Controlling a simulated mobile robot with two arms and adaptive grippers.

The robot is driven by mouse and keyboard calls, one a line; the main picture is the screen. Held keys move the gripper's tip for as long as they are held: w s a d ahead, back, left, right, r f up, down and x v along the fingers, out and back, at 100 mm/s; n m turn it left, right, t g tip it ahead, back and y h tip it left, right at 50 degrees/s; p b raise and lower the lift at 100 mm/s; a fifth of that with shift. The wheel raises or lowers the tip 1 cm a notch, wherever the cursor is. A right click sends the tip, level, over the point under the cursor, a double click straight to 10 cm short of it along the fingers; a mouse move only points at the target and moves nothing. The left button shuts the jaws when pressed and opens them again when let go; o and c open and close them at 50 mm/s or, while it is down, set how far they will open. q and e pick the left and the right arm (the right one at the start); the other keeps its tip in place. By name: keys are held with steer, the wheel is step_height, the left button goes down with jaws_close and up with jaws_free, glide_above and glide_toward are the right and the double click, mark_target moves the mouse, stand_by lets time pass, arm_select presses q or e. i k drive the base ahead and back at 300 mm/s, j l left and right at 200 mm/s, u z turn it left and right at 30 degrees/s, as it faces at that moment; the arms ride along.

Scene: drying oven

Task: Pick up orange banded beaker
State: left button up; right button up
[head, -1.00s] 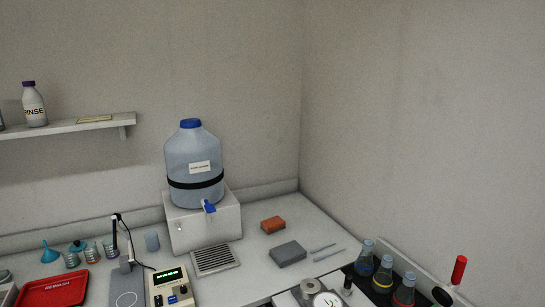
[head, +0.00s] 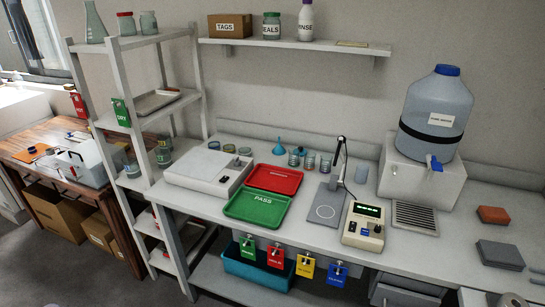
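Several small glass beakers stand near the back of the bench, left of the lamp-like stand. The left beaker (head: 293,157), the middle beaker (head: 309,160) and the right beaker (head: 325,163) show in a row. They are too small to tell for sure which one has an orange band. A blue funnel (head: 279,147) is just left of them. Neither of my grippers is in view.
A red tray (head: 274,179) and a green PASS tray (head: 256,209) lie in front of the beakers. A black-necked stand (head: 326,205), a meter (head: 363,226) and a large water carboy (head: 436,115) are to the right. A shelving rack (head: 127,42) stands left.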

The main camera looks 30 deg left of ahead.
mark_target(310, 160)
steer(key=u, duration=0.75)
steer(key=j+z, duration=0.15)
